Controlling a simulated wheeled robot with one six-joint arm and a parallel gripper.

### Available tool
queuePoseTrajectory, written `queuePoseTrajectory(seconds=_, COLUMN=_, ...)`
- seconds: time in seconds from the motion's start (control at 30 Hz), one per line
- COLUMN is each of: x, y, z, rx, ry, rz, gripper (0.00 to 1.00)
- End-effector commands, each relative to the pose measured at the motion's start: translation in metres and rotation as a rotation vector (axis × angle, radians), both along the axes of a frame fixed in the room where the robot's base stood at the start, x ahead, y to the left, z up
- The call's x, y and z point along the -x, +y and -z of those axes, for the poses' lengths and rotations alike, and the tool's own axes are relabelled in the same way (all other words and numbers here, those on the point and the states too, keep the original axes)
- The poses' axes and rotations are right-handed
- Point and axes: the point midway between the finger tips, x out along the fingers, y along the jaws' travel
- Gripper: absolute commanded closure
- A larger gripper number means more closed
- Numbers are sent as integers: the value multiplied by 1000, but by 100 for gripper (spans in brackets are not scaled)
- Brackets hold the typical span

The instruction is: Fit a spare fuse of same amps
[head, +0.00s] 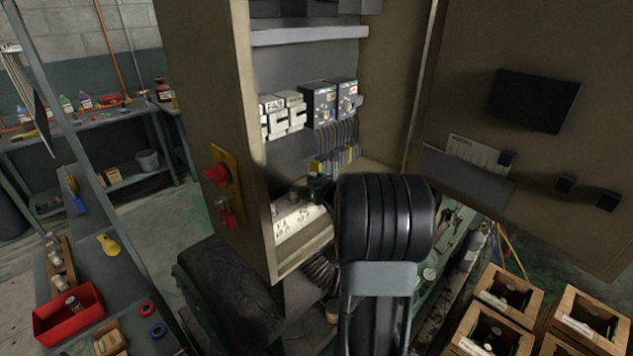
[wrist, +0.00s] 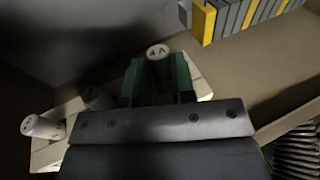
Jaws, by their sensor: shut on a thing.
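A fuse (wrist: 157,52) with a white, marked cap stands between the green fingers of my gripper (wrist: 158,80) in the wrist view. The fingers are shut on it; the cap marking looks like 4 A but is blurred. The fuse's lower end is hidden, so I cannot tell whether it is seated. Beneath is a white fuse block (wrist: 45,155), also at the cabinet floor in the head view (head: 292,226). Two more fuses show at its left: one light-capped (wrist: 42,127), one in shadow (wrist: 95,97). In the head view my arm mostly hides my gripper (head: 320,188).
The open cabinet (head: 205,90) surrounds my gripper; its door (head: 520,60) stands at the right. Yellow and grey terminals (wrist: 203,22) are close beyond the fingers. A red tray (head: 40,325) holding a small cylinder is on the left bench. Wooden boxes (head: 470,325) stand lower right.

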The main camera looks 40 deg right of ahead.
Motion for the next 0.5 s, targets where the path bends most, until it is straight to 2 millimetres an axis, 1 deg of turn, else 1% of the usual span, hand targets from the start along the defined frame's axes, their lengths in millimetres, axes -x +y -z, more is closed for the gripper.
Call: queuePoseTrajectory(seconds=0.5, x=0, y=0, z=10, rx=0, ry=-1, rz=0, gripper=99)
